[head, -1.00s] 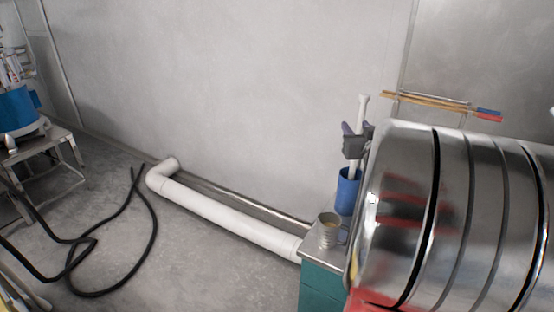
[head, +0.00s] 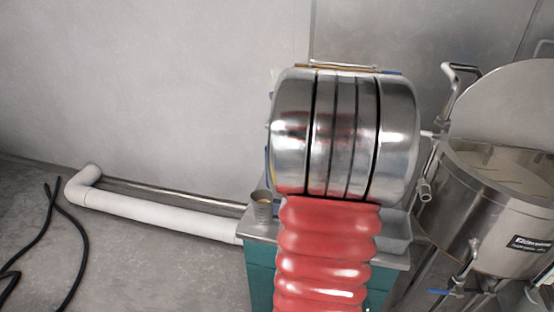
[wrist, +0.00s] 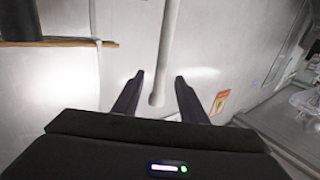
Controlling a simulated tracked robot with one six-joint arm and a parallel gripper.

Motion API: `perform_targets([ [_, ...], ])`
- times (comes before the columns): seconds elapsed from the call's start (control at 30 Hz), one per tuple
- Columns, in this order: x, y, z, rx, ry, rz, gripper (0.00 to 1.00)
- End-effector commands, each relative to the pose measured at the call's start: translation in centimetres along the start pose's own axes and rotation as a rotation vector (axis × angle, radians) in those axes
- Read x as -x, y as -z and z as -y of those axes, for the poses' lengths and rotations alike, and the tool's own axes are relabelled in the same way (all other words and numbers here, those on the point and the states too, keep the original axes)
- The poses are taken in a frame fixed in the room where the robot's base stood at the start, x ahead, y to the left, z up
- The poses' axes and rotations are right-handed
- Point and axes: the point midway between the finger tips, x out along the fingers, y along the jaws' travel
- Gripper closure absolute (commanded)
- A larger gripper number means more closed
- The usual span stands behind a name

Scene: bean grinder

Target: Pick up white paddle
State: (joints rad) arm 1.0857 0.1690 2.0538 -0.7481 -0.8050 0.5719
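The white paddle (wrist: 168,45) shows in the wrist view as a long white rod with a rounded end. It runs from the top edge down to between my fingers. My gripper (wrist: 160,76) is open, with a dark finger on each side of the rod. Gaps show between the rod and both fingers, and I cannot tell how deep the rod sits between them. In the head view my large metal arm link and red bellows hide the gripper and the paddle.
A metal cup (head: 262,206) stands on the left edge of a teal cabinet (head: 260,278). A steel tank (head: 485,205) with an open lid stands close on the right. A white pipe (head: 150,211) runs along the wall. The floor at left has black hoses (head: 45,235).

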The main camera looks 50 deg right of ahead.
Motion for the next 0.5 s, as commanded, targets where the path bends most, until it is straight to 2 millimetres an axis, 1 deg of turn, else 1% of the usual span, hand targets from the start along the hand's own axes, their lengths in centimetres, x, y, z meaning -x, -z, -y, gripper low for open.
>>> perform_targets([
  [0.03,-0.8,0.0,0.0,0.0,0.001,-0.001,0.61],
  [0.1,-1.8,0.0,0.0,0.0,0.001,-0.001,0.61],
  [0.3,-4.3,0.0,0.0,0.001,0.001,-0.001,0.61],
  [0.4,-4.9,0.1,0.0,0.001,0.0,-0.001,0.61],
  [0.5,-5.0,0.1,0.0,0.001,-0.001,-0.001,0.61],
])
